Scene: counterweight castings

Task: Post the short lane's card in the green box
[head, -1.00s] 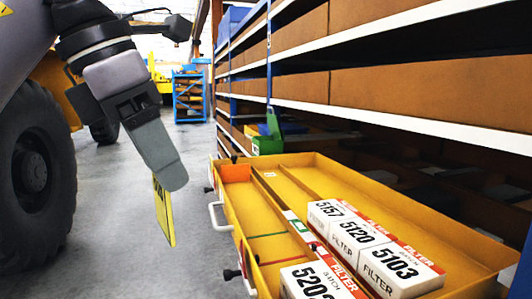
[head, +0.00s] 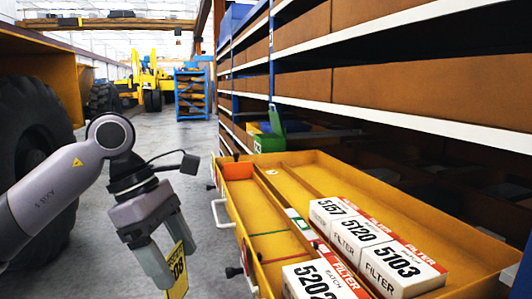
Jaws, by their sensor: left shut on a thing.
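My left gripper (head: 174,266) is shut on a yellow card (head: 179,268) with dark print, only partly readable. The card hangs upright between the fingers, left of the drawer and apart from it. The yellow drawer (head: 228,206) is pulled out, with a divider between its lanes. The left lane holds one white filter box, 5202 (head: 318,282), at the near end. The right lane holds boxes 5157 (head: 330,212), 5120 (head: 357,237) and 5103 (head: 402,268). The green box (head: 270,144) stands beyond the drawer's far end, lid raised. My right gripper is not in view.
Shelves with brown bins (head: 430,95) rise above the drawer on the right. An orange piece (head: 237,171) lies at the drawer's far left corner. A white handle (head: 217,214) sticks out of its left side. A big tyre (head: 40,150) stands at left; the aisle floor (head: 170,150) is clear.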

